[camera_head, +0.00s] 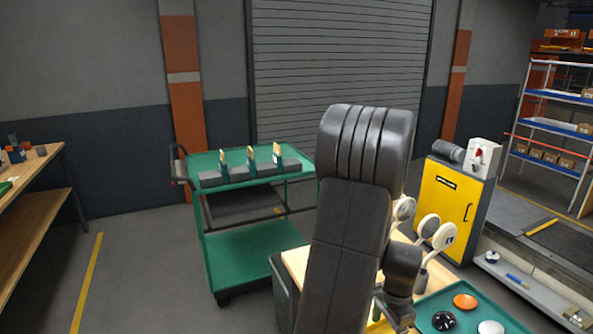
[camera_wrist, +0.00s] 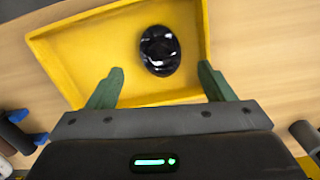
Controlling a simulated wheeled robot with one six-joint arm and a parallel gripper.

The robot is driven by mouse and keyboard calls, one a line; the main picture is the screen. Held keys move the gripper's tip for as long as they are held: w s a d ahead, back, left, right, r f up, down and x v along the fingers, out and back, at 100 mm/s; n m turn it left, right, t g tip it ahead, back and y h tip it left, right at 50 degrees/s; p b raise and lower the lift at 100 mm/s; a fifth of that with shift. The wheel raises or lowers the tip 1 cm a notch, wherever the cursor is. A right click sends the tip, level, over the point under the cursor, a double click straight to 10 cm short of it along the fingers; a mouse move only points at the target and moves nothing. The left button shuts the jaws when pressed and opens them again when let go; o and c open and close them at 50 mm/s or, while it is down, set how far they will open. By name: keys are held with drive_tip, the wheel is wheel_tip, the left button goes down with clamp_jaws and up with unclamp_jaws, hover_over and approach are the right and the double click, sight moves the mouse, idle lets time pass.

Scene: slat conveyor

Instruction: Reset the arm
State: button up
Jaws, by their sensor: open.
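My gripper (camera_wrist: 161,68) is open in the wrist view, its two green fingers spread wide with nothing between them. Beyond the fingertips, a glossy black round object (camera_wrist: 160,50) lies in a shallow yellow tray (camera_wrist: 70,60) on a wooden top. The fingers overlap the tray's near edge in the picture; I cannot tell their height above it.
A green tray (camera_head: 462,297) at lower right holds orange, black and white discs. White round-headed items (camera_head: 428,227) stand close beside my arm. A green cart (camera_head: 245,250) is behind left, a yellow cabinet (camera_head: 447,205) behind right. The floor at left is clear.

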wheel_tip(320, 180, down, 5)
drive_tip(key=shift+a+r+p, duration=0.1)
drive_tip(key=shift+p, duration=0.25)
drive_tip(key=shift+w+r, duration=0.1)
drive_tip(key=shift+r, duration=0.45)
drive_tip(key=shift+r+b, duration=0.35)
drive_tip(key=shift+r, duration=0.4)
